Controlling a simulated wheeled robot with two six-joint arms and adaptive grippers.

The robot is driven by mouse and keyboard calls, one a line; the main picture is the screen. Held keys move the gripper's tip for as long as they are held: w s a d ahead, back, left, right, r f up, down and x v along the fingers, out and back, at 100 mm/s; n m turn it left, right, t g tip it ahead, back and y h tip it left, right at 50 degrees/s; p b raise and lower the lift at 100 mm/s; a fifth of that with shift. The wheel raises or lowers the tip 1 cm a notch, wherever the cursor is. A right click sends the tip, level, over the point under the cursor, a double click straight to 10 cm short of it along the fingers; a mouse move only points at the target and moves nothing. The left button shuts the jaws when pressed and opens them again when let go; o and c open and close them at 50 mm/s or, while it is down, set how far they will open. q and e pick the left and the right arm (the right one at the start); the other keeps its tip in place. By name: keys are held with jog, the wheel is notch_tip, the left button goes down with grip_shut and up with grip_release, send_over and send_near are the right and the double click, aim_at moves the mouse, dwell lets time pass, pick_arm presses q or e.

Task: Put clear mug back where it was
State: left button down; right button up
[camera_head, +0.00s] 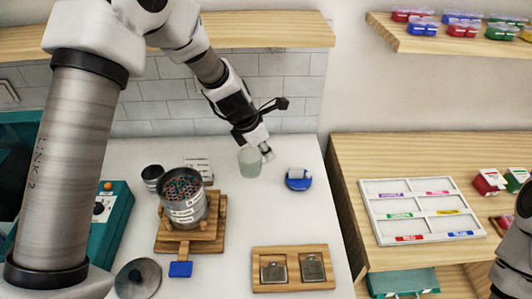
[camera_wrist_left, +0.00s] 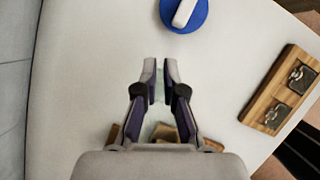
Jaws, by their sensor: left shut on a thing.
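The clear mug (camera_head: 249,161) is a pale greenish see-through cup at the back of the white counter. My left gripper (camera_head: 264,153) is shut on the clear mug, on its right side in the head view. In the left wrist view, the fingers of my left gripper (camera_wrist_left: 160,66) are close together, with the pale clear mug (camera_wrist_left: 160,88) faintly between them. I cannot tell whether the mug touches the counter. My right gripper is out of view; only part of that arm shows at the right edge.
A blue-and-white round object (camera_head: 298,179) stands just right of the mug. A metal pot of beads (camera_head: 184,213) on a wooden stand (camera_head: 173,245), a small dark cup (camera_head: 152,174) and a wooden board (camera_head: 262,284) with two metal squares are nearby. The counter's middle is clear.

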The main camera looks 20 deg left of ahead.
pick_arm(q)
jog(key=f, duration=0.2)
jog(key=w+f, duration=0.1)
jog(key=f, duration=0.1)
jog(key=w+a+f, duration=0.1)
jog(key=f, duration=0.1)
jog(key=shift+w+a+b, duration=0.1)
jog(key=shift+w+b, duration=0.15)
jog(key=shift+b, duration=0.05)
jog(key=shift+w+f, duration=0.1)
jog(key=shift+f, duration=0.25)
jog(key=shift+w+a+f, duration=0.1)
jog(key=shift+w+f, duration=0.15)
jog(key=shift+s+f, duration=0.1)
jog(key=c, duration=1.3)
grip_release()
